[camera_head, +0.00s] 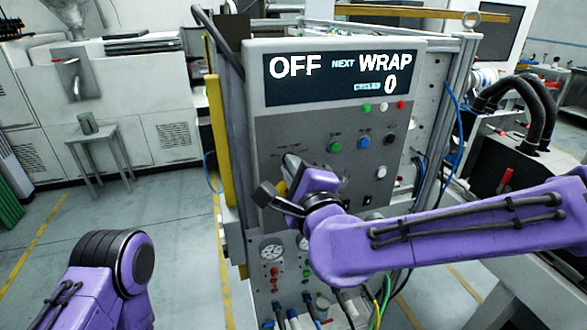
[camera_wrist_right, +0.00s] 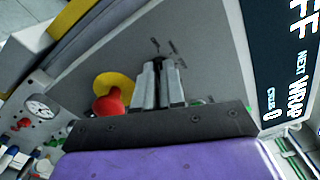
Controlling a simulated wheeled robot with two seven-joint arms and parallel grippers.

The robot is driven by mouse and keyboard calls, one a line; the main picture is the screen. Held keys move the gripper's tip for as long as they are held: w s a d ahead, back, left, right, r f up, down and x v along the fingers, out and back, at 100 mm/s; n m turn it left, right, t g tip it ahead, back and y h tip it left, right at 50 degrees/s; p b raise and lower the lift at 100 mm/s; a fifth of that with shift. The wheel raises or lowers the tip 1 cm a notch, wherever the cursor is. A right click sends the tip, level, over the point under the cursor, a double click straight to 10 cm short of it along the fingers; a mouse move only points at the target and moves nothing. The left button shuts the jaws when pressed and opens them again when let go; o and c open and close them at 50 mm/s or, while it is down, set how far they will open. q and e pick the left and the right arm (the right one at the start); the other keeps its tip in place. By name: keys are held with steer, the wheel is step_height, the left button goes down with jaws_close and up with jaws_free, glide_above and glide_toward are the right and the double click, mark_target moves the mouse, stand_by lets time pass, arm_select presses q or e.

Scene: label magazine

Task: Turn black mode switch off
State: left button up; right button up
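The grey control panel (camera_head: 310,125) faces me, and its display (camera_head: 340,78) reads OFF, NEXT WRAP and a cycle count of 0. My right gripper (camera_head: 284,180) is at the panel's left side, beneath small labels. In the right wrist view its fingers (camera_wrist_right: 160,78) point at the panel close together, with something dark at their tips. I cannot tell whether this is the black mode switch or whether the fingers grip it; the gripper hides this area in the head view. My left gripper is out of view; only the left arm shows.
A red stop button (camera_wrist_right: 112,98) on a yellow base is close beside the right fingers. Green (camera_head: 335,146), blue (camera_head: 364,142) and black (camera_head: 390,139) buttons are further right on the panel. Gauges (camera_head: 271,250) and hoses are below. A small stool (camera_head: 97,140) stands at left.

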steer(key=o, duration=0.4)
steer(key=shift+c, duration=0.2)
steer(key=b+v, duration=0.3)
steer(key=v, duration=0.7)
steer(key=shift+s, duration=0.25)
